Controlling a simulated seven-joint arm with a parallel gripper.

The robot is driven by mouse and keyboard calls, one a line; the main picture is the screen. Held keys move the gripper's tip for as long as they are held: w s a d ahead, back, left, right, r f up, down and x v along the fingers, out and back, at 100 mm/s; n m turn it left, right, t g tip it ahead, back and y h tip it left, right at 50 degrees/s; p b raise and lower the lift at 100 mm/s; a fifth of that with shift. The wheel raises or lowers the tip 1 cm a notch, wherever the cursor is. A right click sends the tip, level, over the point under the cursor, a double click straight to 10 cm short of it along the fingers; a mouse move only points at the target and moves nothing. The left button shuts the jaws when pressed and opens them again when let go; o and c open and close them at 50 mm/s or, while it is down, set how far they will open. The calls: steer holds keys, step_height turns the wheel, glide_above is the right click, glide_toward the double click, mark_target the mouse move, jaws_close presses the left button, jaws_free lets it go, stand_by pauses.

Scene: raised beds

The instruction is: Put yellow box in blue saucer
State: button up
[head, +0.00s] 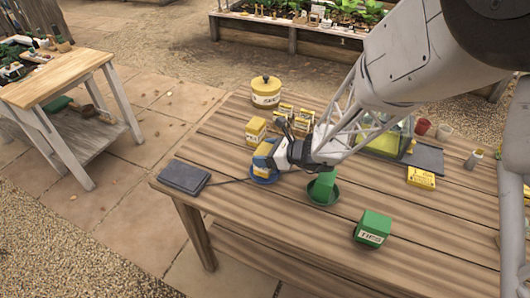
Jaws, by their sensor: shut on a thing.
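My gripper (268,160) reaches in from the right, low over the wooden table, and is shut on a yellow box (261,163). The gripper's fingers partly hide the box. The blue saucer (266,180) is directly under the held box, with only part of its rim showing. The box is at or just above the saucer; I cannot tell whether it touches it. Another yellow box (255,130) with a pale label stands just behind the gripper.
A green box (324,183) sits in a green saucer (322,200), and another green box (372,228) stands nearer. A yellow canister (266,92), a dark flat pad (184,177) and a flat yellow pack (421,177) lie around.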

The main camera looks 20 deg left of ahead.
steer(key=shift+f, duration=0.6)
stand_by(0.3)
steer(key=o, duration=1)
steer(key=shift+d+r, duration=0.15)
steer(key=shift+r, duration=0.55)
steer(key=shift+v, duration=5.85)
